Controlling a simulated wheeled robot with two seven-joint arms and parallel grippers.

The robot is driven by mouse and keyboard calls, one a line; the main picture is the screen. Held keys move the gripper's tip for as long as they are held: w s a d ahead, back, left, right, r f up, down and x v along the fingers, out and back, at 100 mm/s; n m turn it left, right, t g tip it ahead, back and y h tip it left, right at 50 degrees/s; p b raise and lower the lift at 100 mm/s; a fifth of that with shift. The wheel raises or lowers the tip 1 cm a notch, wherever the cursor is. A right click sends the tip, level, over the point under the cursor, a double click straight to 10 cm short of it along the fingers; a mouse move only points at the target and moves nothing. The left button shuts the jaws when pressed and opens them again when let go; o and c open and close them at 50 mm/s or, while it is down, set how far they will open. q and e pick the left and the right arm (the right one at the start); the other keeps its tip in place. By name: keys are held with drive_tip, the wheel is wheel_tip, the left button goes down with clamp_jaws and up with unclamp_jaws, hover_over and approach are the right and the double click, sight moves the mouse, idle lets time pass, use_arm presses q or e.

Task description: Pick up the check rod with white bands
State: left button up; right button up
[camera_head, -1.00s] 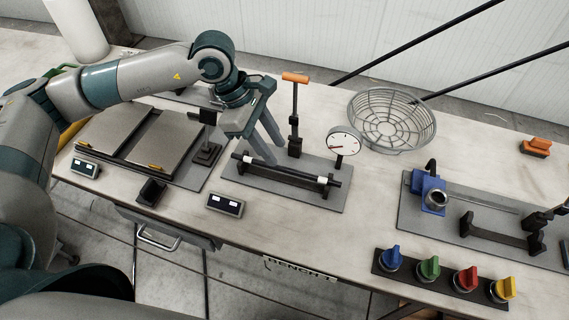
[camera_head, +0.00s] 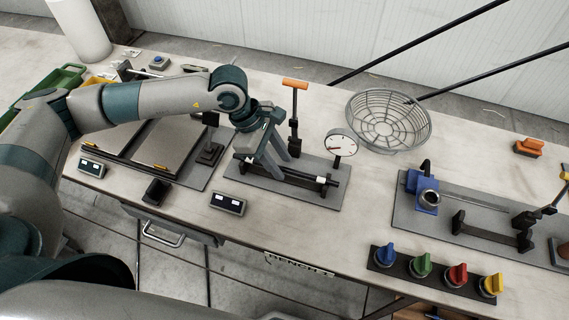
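The check rod (camera_head: 306,176) is dark with white bands (camera_head: 322,181). It lies slanted across low supports on a grey plate (camera_head: 317,200) in the middle of the bench. My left gripper (camera_head: 268,157) comes down from above over the left part of the rod. Its two fingers are spread apart and point down, close to the rod. They hide part of it, and I cannot tell whether they touch it. My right gripper is not in view.
A round dial gauge (camera_head: 341,146) and an orange-handled post (camera_head: 294,112) stand behind the rod. A wire basket (camera_head: 388,122) sits to their right. A small display box (camera_head: 228,203) is in front. Coloured knobs (camera_head: 421,265) line the front right.

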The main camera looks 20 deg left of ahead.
sight(280, 167)
use_arm(q)
drive_tip(key=shift+d+f, duration=0.1)
drive_tip(key=shift+f, duration=0.15)
clamp_jaws()
drive_tip(key=shift+r, duration=0.15)
idle(0.4)
drive_tip(key=shift+w+r+b, duration=0.1)
drive_tip(key=shift+r+b, duration=0.5)
drive_tip(key=shift+b, duration=0.15)
wheel_tip(280, 167, up, 2)
drive_tip(key=shift+r+b, duration=0.2)
drive_tip(key=shift+b, duration=0.65)
drive_tip(key=s+d+r+b, duration=0.4)
drive_tip(key=s+d+r, duration=0.3)
drive_tip(key=s+d, duration=0.1)
drive_tip(key=shift+s+b, duration=0.35)
